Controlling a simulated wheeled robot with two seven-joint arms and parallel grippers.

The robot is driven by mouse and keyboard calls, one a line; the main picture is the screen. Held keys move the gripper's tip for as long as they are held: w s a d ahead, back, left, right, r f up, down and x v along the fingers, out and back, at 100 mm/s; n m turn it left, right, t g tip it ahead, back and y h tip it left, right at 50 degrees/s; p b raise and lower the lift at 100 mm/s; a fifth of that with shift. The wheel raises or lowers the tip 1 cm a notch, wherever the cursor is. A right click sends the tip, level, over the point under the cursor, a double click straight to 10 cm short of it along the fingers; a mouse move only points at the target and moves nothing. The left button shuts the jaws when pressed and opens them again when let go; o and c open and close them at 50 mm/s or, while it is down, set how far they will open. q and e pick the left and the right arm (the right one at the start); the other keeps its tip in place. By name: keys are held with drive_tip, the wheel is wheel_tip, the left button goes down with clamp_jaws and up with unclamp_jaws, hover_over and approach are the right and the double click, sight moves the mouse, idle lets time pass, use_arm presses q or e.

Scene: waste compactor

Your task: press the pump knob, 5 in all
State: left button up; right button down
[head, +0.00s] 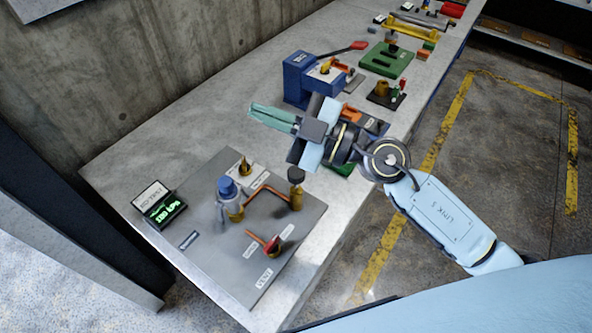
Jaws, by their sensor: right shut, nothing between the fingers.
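A grey panel (210,255) lies on the near end of the bench. On it stand a blue-capped fitting (228,188) with a brass lower part, and a dark round knob (296,174) on a brass post. I cannot tell from the small labels which one is the pump knob. A copper pipe (268,190) runs between them. A small display (165,210) with green digits stands at the panel's left. My right gripper (254,112) is above the bench, beyond the panel, its green fingers shut and empty, pointing left. It touches neither knob. My left gripper is not in view.
A red-handled valve (272,246) and a small brass fitting (245,167) are also on the panel. A blue press (300,80) with a red-tipped lever stands behind my gripper. More fixtures, including a green block (386,60), line the bench. A concrete wall (130,75) borders the left.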

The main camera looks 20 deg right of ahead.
drive_tip(key=w+d+f+m+t+h, duration=0.1)
drive_tip(key=w+d+m+t+h, duration=0.1)
drive_tip(key=d+m+t+h, duration=0.85)
drive_tip(key=s+d+f+m+g+h, duration=0.3)
drive_tip(key=d+f+m+g+h, duration=0.1)
drive_tip(key=f, duration=0.3)
drive_tip(key=s+d+f+m+g+h, duration=0.3)
drive_tip(key=d+f+m+g+h, duration=0.15)
drive_tip(key=f, duration=0.25)
drive_tip(key=s+a+f+n+g+y+b, duration=0.15)
drive_tip(key=s+f+g, duration=0.35)
drive_tip(key=f, duration=0.9)
drive_tip(key=s+a+f+n+g+b, duration=0.1)
drive_tip(key=s+f+g+b, duration=0.15)
drive_tip(key=s+f, duration=0.8)
drive_tip(key=s+a+f+n+g+y+b, duration=0.1)
drive_tip(key=s+f+g+b, duration=0.15)
drive_tip(key=f, duration=1.45)
drive_tip(key=s+d+f+g+b, duration=0.2)
drive_tip(key=s+f+b, duration=0.3)
drive_tip(key=s+f, duration=1.2)
drive_tip(key=shift+f+g, duration=0.4)
drive_tip(key=shift+f, duration=0.3)
